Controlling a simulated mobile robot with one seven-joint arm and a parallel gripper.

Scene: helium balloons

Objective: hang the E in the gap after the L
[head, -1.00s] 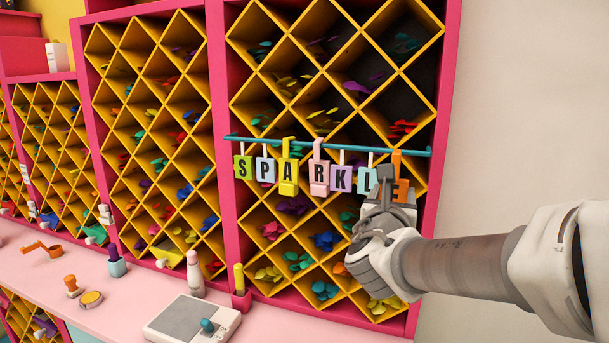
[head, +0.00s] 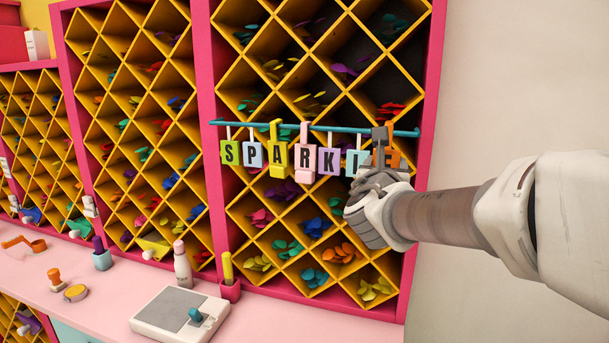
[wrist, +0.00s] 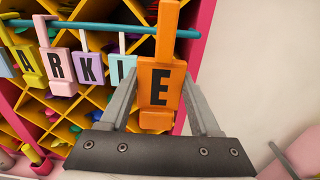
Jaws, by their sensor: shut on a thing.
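The E is an orange tile with a black letter (head: 394,160) and a tall hook, at the right end of the teal rod (head: 240,124). My gripper (wrist: 160,100) is shut on the E, one finger on each side, in the wrist view. The E's hook (wrist: 167,18) crosses in front of the rod near its right end; I cannot tell whether it rests on it. The pale blue L (head: 352,163) hangs just left of the E, partly hidden by my gripper, and also shows behind a finger in the wrist view (wrist: 117,68).
The S (head: 230,152), P (head: 252,154), A (head: 277,157), R (head: 305,162) and K (head: 328,160) hang along the rod to the left. Diamond shelves (head: 330,225) stand behind. A pink counter (head: 110,300) holds a grey-topped device (head: 180,318). A bare wall is at right.

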